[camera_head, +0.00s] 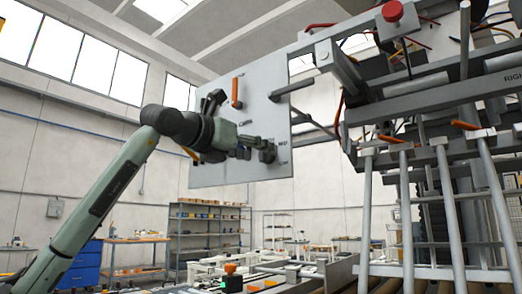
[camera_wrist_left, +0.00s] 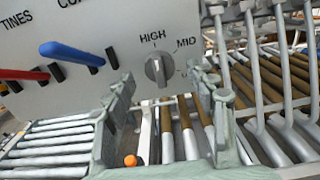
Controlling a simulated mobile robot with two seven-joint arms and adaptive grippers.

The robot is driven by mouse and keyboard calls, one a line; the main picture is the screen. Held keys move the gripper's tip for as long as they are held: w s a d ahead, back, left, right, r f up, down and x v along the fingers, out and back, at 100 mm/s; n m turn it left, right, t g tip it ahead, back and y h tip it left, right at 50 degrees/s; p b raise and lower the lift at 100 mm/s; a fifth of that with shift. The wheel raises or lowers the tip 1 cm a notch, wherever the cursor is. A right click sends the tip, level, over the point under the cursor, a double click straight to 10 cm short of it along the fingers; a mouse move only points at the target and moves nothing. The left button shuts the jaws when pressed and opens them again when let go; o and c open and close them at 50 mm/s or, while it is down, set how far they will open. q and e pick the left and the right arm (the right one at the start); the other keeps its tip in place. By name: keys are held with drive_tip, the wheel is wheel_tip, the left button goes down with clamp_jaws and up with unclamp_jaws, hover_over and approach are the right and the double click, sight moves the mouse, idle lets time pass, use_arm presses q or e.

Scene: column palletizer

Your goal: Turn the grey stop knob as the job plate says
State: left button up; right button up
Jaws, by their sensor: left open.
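In the left wrist view the round grey knob (camera_wrist_left: 157,70) sits on a light panel (camera_wrist_left: 105,30), with HIGH printed above it and MID at its upper right; a third label is mostly hidden. The knob's ridge stands roughly upright, toward HIGH, though its exact pointer end is hard to tell. My left gripper (camera_wrist_left: 165,88) is open, its two fingers apart on either side below the knob, with no contact visible. In the head view the left gripper (camera_head: 262,149) is in front of the panel's lower right and hides most of the knob. I see no job plate.
A blue lever (camera_wrist_left: 72,54) and a red lever (camera_wrist_left: 22,75) stick out left of the knob. In the head view a red button (camera_head: 392,11) tops the machine frame. Upright grey bars (camera_head: 450,205) stand right of the panel. Roller conveyors lie below.

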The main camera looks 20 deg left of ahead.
use_arm(q)
drive_tip(key=shift+x, duration=1)
use_arm(e)
drive_tip(key=shift+f, duration=0.5)
use_arm(q)
drive_tip(key=shift+c, duration=0.5)
drive_tip(key=c, duration=1.1)
drive_tip(key=shift+o, duration=0.2)
